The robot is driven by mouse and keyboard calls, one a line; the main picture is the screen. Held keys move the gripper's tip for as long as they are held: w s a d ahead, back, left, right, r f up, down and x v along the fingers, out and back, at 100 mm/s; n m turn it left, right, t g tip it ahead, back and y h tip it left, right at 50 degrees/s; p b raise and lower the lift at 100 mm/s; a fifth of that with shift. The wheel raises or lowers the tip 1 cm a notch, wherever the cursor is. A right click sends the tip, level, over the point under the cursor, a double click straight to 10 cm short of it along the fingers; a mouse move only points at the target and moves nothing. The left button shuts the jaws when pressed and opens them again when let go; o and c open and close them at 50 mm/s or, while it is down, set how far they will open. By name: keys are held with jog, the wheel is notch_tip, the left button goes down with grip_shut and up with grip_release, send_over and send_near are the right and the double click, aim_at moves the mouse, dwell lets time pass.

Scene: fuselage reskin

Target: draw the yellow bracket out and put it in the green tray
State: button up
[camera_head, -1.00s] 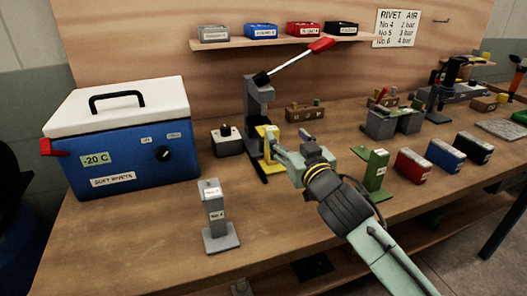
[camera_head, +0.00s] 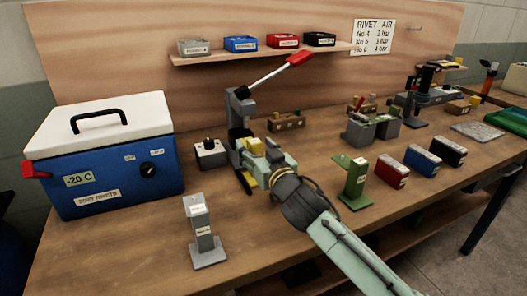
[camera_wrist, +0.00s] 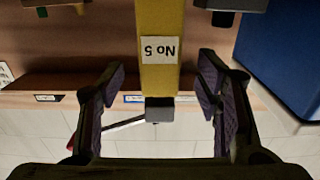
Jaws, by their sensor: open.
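The yellow bracket (camera_head: 255,147) stands upright at the foot of the grey lever press (camera_head: 243,118). In the wrist view the yellow bracket (camera_wrist: 160,20) carries an upside-down "No 5" label and runs down between my fingers. My gripper (camera_head: 262,168) is at the bracket and partly hides it in the head view. In the wrist view my gripper (camera_wrist: 160,85) is open, with a gap between each pad and the bracket. A green low thing (camera_head: 510,120) at the far right edge may be the green tray; I cannot tell for sure.
A green stand (camera_head: 354,182) is right of my arm, beside red, blue and black boxes (camera_head: 421,160). A grey stand (camera_head: 203,232) is front left. A blue cooler (camera_head: 110,175) fills the left. The press's red-tipped lever (camera_head: 298,60) slants up right.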

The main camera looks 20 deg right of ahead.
aim_at(250, 140)
jog(key=shift+w+a+p, duration=0.1)
jog(key=shift+w+p, duration=0.45)
jog(key=shift+w, duration=1.65)
jog(key=shift+c, duration=0.5)
grip_shut()
